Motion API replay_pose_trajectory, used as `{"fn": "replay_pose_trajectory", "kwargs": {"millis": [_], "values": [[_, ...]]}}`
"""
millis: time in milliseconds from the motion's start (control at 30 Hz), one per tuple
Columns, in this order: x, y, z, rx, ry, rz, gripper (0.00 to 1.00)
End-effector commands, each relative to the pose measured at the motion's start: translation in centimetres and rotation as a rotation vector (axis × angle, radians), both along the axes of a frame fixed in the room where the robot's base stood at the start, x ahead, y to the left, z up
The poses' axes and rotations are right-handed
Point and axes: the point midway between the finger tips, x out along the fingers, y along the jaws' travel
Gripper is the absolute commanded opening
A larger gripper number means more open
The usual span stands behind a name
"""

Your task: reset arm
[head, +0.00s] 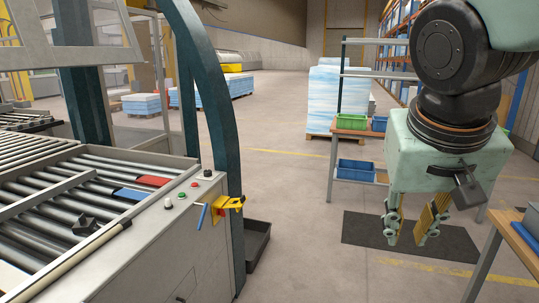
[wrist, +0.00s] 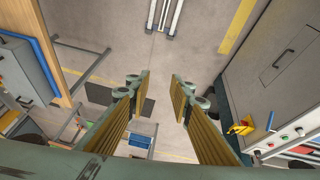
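My gripper (head: 412,222) hangs at the right of the head view, fingers pointing down, above the dark floor mat (head: 408,236). Its two fingers stand apart with nothing between them. In the wrist view my gripper (wrist: 160,83) also shows an open gap, with bare floor behind it. My arm comes in from the upper right of the head view.
A roller table (head: 180,250) with buttons and a yellow bracket (head: 228,203) stands at the left. A shelf with green (head: 351,121) and blue bins (head: 356,168) stands behind my gripper. A wooden table edge (head: 520,240) is at the lower right. The middle floor is clear.

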Motion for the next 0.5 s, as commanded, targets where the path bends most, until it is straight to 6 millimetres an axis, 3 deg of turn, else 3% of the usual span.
{"fn": "replay_pose_trajectory", "kwargs": {"millis": [500], "values": [[-10.7,1.6,-2.8,0.062,0.05,0.12,0.2]]}}
